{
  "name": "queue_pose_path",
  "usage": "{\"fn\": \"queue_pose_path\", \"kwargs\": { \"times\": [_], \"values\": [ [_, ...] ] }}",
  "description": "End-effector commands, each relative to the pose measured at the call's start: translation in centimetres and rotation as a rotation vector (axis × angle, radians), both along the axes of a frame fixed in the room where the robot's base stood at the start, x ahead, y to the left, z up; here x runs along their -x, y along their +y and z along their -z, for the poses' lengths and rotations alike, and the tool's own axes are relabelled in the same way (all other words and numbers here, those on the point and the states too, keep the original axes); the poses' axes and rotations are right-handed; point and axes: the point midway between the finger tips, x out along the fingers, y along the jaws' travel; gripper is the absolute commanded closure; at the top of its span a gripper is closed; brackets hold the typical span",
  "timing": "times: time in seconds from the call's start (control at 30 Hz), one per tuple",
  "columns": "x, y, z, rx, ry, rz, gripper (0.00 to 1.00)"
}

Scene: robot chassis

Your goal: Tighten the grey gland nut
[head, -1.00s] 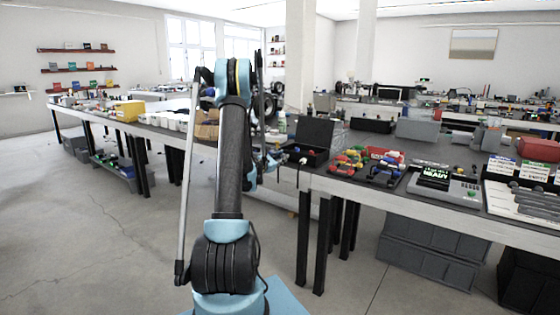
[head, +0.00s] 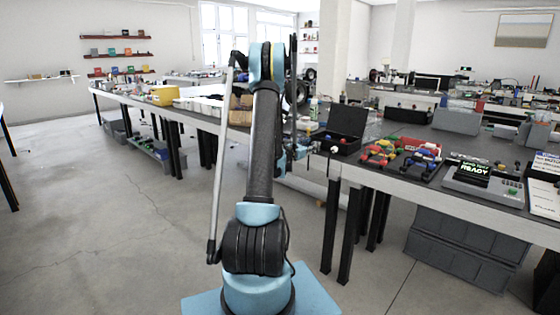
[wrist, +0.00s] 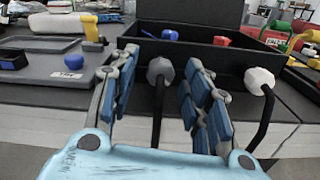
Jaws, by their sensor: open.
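In the wrist view a grey gland nut (wrist: 160,70) sits on the front wall of a black box (wrist: 215,55), with a black cable hanging down from it. My gripper (wrist: 160,88) is open, and its blue-padded fingers stand to the left and right of the nut in the picture. I cannot tell whether they touch it. A white gland nut (wrist: 259,80) with its own black cable is to the right, outside the fingers. In the head view the box (head: 340,143) stands on the bench with its lid up.
A blue piece (wrist: 170,34) and a red piece (wrist: 221,41) show at the box. A grey tray (wrist: 50,65) lies to its left. Coloured clamps (head: 380,152) and a device reading READY (head: 482,180) are farther right on the bench. Open floor (head: 100,230) lies left.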

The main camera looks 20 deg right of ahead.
Motion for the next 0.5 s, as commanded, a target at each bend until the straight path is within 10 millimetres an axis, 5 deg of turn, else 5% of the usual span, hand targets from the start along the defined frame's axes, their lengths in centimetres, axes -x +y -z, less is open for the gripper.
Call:
{"fn": "queue_pose_path", "kwargs": {
  "times": [0.5],
  "values": [
    [3.2,8.0,0.0,-0.001,-0.003,-0.003,0.56]
  ]
}}
